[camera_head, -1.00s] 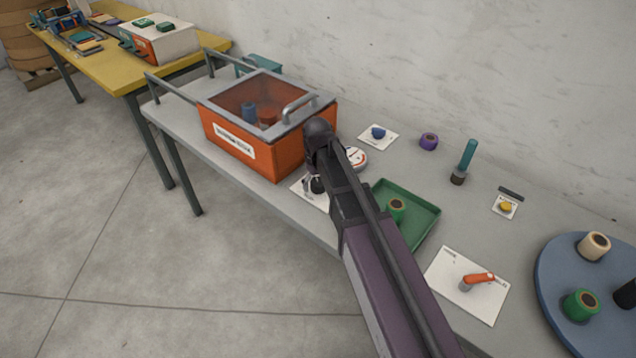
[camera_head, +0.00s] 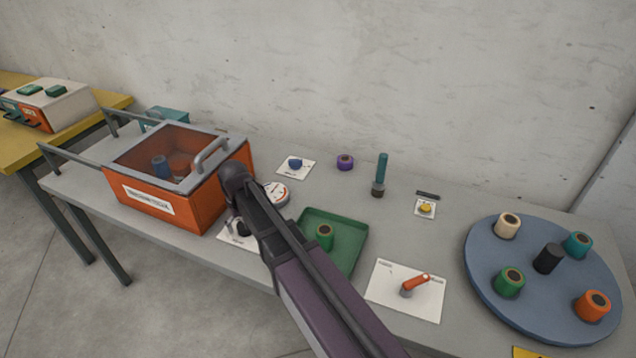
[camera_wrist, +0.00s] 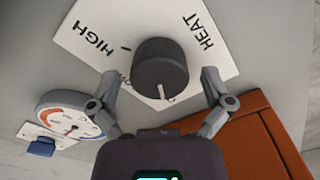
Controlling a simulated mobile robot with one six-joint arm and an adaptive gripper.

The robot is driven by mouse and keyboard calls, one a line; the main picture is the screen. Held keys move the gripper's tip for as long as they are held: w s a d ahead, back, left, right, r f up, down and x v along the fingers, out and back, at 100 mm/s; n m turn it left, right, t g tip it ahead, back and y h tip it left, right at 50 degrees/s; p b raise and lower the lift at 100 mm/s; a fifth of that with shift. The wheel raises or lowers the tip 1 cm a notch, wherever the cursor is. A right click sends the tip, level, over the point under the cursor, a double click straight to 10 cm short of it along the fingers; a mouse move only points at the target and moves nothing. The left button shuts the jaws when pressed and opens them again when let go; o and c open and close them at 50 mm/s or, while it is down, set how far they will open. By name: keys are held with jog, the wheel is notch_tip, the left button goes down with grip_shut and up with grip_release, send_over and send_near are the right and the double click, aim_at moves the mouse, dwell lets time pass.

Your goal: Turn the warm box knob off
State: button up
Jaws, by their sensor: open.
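The warm box (camera_head: 165,209) is orange with a grey-framed see-through lid, shut, at the left of the grey table. Its dark round knob (camera_wrist: 160,67) sits on a white plate (camera_wrist: 190,22) lettered HIGH and HEAT. In the head view the plate (camera_head: 228,231) is partly hidden behind my arm. My gripper (camera_wrist: 160,84) is open, with one finger on each side of the knob; I cannot tell whether they touch it.
A round gauge (camera_head: 276,194) and a blue knob (camera_head: 296,164) stand close behind my gripper. A green tray (camera_head: 345,236), an orange-handled lever (camera_head: 416,284) and a blue turntable (camera_head: 487,281) with several spools lie to the right.

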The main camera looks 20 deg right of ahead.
jog(key=m, duration=0.4)
jog(key=shift+d, duration=0.1)
jog(key=m, duration=0.4)
notch_tip(320, 180, up, 14)
jog(key=p, duration=1.4)
jog(key=s+d+r+n+p, duration=0.2)
jog(key=s+d+r+p, duration=0.2)
jog(key=d, duration=0.5)
jog(key=s+d+r+n+p, duration=0.2)
jog(key=s+d+r+p, duration=0.1)
jog(key=s+d, duration=0.5)
jog(key=shift+s+d+r+p, duration=0.2)
jog(key=shift+d+r+p, duration=0.25)
jog(key=shift+d, duration=0.25)
jog(key=shift+s+d+n, duration=0.4)
jog(key=shift+s+d, duration=0.15)
dwell(0.5)
